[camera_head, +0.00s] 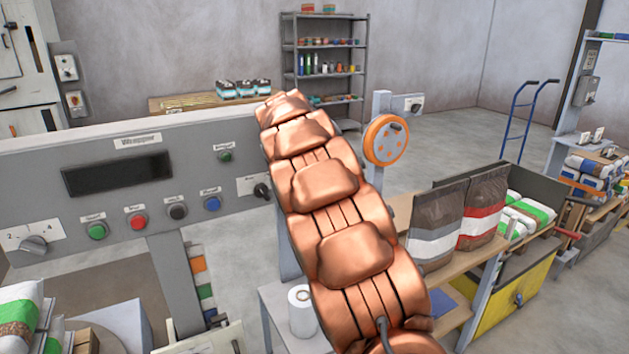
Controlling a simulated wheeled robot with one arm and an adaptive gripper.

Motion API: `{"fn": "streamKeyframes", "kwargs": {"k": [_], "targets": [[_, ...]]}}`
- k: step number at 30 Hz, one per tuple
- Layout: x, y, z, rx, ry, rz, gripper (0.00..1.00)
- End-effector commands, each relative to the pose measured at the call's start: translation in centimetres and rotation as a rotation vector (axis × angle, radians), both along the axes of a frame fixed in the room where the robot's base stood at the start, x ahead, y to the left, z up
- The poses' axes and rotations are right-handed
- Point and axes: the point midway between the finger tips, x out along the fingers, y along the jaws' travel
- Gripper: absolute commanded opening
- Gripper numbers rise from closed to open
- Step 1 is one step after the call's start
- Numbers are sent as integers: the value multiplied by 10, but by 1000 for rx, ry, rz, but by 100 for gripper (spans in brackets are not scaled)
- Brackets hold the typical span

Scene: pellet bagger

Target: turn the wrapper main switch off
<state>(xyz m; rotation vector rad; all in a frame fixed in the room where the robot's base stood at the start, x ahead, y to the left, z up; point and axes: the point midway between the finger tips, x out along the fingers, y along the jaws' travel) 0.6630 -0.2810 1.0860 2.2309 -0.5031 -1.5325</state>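The grey wrapper control panel (48,178) spans the left of the head view, under a "Wrapper" label (138,140). At its right end is a black rotary knob (262,190) with a white label plate (246,184). My copper-coloured segmented arm (345,255) rises across the middle of the view. It hides part of the label and the panel's right edge, so the full wording cannot be read. The knob's exact setting is hard to tell. I cannot make out any gripper fingers, and no contact with the knob shows.
The panel also carries a dark display (118,173), a green button (97,231), a red button (138,222), a blue button (212,204) and a numbered selector (33,244). An orange wheel (386,140) and filled bags (437,228) stand to the right. Open floor lies behind.

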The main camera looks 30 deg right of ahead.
Motion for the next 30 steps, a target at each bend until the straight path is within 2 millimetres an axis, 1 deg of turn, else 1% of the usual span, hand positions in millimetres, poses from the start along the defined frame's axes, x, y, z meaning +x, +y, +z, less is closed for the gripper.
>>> {"fn": "streamKeyframes", "kwargs": {"k": [1,9,10,16,17,26,30], "targets": [[5,2,8,-9,-19,9,0],[5,2,9,-11,-21,10,0],[5,2,9,-11,-21,10,24],[6,3,9,-9,-20,11,45],[6,3,8,-8,-20,12,46],[2,0,4,-5,-10,4,46],[1,2,5,-3,-8,4,46]]}}
